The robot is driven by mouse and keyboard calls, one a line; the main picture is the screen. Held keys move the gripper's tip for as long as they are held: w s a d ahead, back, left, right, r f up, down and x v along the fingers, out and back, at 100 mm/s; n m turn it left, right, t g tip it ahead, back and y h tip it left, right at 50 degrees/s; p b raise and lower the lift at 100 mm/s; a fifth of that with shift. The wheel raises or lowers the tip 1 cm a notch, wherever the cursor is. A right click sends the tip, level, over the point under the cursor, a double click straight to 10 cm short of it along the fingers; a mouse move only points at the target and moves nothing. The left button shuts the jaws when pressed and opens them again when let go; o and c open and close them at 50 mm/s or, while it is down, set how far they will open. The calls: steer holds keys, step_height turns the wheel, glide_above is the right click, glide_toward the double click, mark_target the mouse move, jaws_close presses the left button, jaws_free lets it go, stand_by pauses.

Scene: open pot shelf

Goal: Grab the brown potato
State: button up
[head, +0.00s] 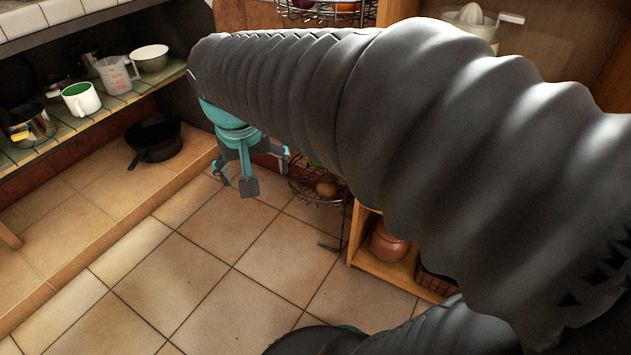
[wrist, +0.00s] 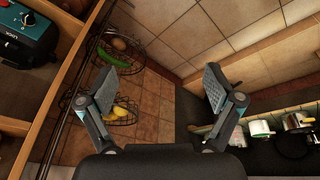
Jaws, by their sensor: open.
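A brown, rounded potato (head: 325,188) lies in a low wire basket (head: 318,199) of a rack in the head view. In the wrist view a small brown shape (wrist: 119,43), probably the same potato, lies in a basket beside a long green vegetable (wrist: 113,58). My gripper (head: 250,172) hangs to the left of that basket in the head view, apart from it. In the wrist view my gripper (wrist: 158,88) has its fingers spread wide with nothing between them. My arm hides much of the rack in the head view.
Another wire basket holds yellow items (wrist: 121,110) in the wrist view. A wooden cabinet (head: 362,263) stands right of the rack. A black pan (head: 155,137) sits on a tiled ledge below a shelf with a green-lined cup (head: 81,100). The tiled floor (head: 200,290) is clear.

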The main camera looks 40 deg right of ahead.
steer(key=w+d+f+m+g+h+b, duration=0.1)
steer(key=w+d+f+m+g+h, duration=0.15)
steer(key=w+d+f+m, duration=0.55)
steer(key=w+d+f+m+g+h+b, duration=0.1)
steer(key=w+d+f+g+h+b, duration=0.2)
steer(key=w, duration=0.9)
steer(key=w+d+f+m+g, duration=0.35)
steer(key=w+d+f, duration=0.25)
steer(key=f, duration=0.5)
steer(key=m+g+h+b, duration=0.1)
steer(key=m+g+h, duration=0.15)
steer(key=m, duration=0.35)
glide_toward(319, 185)
steer(key=shift+n+t, duration=0.25)
steer(key=shift+t, duration=0.2)
steer(key=x, duration=0.6)
steer(key=shift+s+a+r, duration=0.1)
steer(key=shift+s+r, duration=0.15)
steer(key=shift+s, duration=0.15)
steer(key=shift+x, duration=2.7)
steer(key=shift+w, duration=0.15)
steer(key=c, duration=1.3)
